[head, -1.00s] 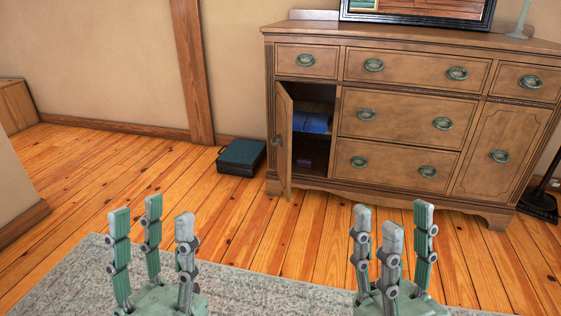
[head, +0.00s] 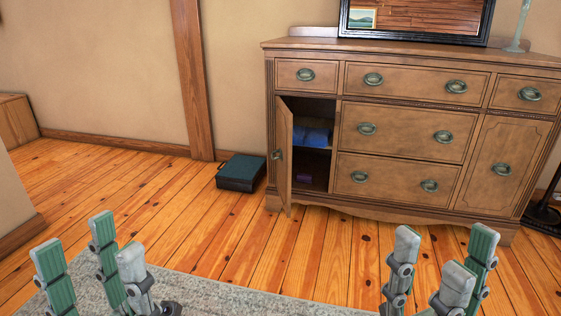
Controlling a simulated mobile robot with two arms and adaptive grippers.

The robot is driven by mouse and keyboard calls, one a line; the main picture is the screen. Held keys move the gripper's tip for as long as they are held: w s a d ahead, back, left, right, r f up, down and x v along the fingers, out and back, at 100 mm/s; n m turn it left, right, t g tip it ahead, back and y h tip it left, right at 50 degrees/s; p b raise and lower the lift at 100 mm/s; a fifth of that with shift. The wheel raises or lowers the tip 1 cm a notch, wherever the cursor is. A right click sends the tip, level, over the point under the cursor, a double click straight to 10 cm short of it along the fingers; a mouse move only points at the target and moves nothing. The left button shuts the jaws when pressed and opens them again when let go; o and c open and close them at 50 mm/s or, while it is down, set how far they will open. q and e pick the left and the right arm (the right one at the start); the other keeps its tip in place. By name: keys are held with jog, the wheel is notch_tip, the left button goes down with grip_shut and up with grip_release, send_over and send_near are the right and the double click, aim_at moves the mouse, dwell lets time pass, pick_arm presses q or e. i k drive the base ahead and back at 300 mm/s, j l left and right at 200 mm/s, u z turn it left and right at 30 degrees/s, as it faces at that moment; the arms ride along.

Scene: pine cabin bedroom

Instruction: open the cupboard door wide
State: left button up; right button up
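The cupboard door (head: 284,157) is the left door of the wooden sideboard (head: 402,138). It is hinged on its left and stands partly open, swung out toward me, with a round handle (head: 277,155) on its face. Inside the cupboard, blue folded cloth (head: 313,137) lies on a shelf and a small dark purple item (head: 304,177) sits below. My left gripper (head: 97,262) is open and empty over the rug at the lower left. My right gripper (head: 440,268) is open and empty at the lower right. Both are well apart from the door.
A dark green case (head: 241,172) stands on the floor just left of the sideboard, close to the door. A grey rug (head: 222,295) lies in front. The plank floor between rug and sideboard is clear. A dark stand base (head: 543,216) is at the far right.

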aim_at(283, 116)
jog(key=i+j+z, duration=0.1)
jog(key=i+j, duration=0.15)
jog(key=i, duration=0.45)
jog(key=i+j+z, duration=0.15)
jog(key=i+j, duration=0.2)
jog(key=i, duration=0.3)
jog(key=i+j+z, duration=0.1)
jog(key=i+j, duration=0.3)
jog(key=i, duration=0.25)
jog(key=i+j+z, duration=0.15)
jog(key=i+j, duration=0.25)
jog(key=i, duration=0.25)
